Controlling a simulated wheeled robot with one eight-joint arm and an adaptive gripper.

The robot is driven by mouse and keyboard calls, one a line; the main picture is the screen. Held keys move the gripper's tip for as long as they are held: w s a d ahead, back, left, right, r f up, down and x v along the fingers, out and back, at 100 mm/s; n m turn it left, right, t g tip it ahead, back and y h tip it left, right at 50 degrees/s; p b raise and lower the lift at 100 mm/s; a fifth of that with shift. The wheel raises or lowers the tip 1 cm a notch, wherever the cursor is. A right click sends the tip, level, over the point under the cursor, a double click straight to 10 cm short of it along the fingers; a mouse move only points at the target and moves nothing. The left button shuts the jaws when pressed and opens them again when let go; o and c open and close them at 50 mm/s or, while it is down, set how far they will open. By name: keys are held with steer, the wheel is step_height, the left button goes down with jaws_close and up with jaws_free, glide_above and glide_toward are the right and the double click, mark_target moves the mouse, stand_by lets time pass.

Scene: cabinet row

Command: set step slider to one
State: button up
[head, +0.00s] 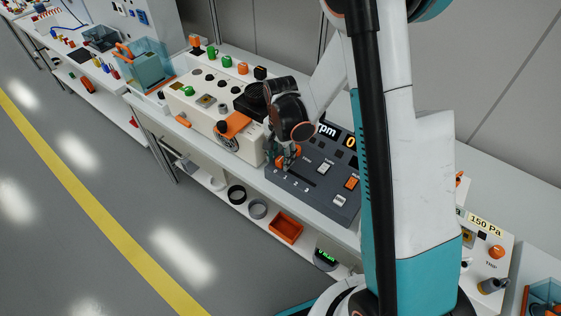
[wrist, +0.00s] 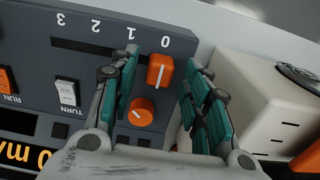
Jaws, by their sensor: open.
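The dark grey control panel (head: 325,178) (wrist: 35,105) carries a slider slot (wrist: 85,49) marked 0, 1, 2 and 3. Its orange slider knob (wrist: 160,71) stands at the 0 end; the marks appear upside down in the wrist view. My gripper (wrist: 164,72) is open with one teal finger on each side of the knob, gaps showing between. In the head view my gripper (head: 284,158) is over the panel's left end and partly hides the knob.
An orange round dial (wrist: 142,111) is close beside the knob, between my fingers. White (wrist: 66,92) and orange (wrist: 5,81) rocker switches are farther along the panel. A cream box (head: 215,108) (wrist: 255,95) stands beside the panel.

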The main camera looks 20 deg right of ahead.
mark_target(291, 171)
steer(key=shift+f, duration=0.8)
steer(key=shift+c, duration=0.5)
jaws_close()
steer(key=shift+s+d+b, duration=0.25)
steer(key=shift+s+d, duration=0.35)
steer(key=shift+s, duration=0.3)
steer(key=shift+s+d+b, duration=0.2)
steer(key=shift+s+d, duration=0.4)
steer(key=shift+s, duration=0.25)
steer(key=shift+w+a, duration=0.1)
steer(key=shift+o, duration=0.5)
jaws_free()
steer(key=shift+r, duration=0.2)
step_height(291, 171, up, 12)
steer(key=shift+f, duration=0.15)
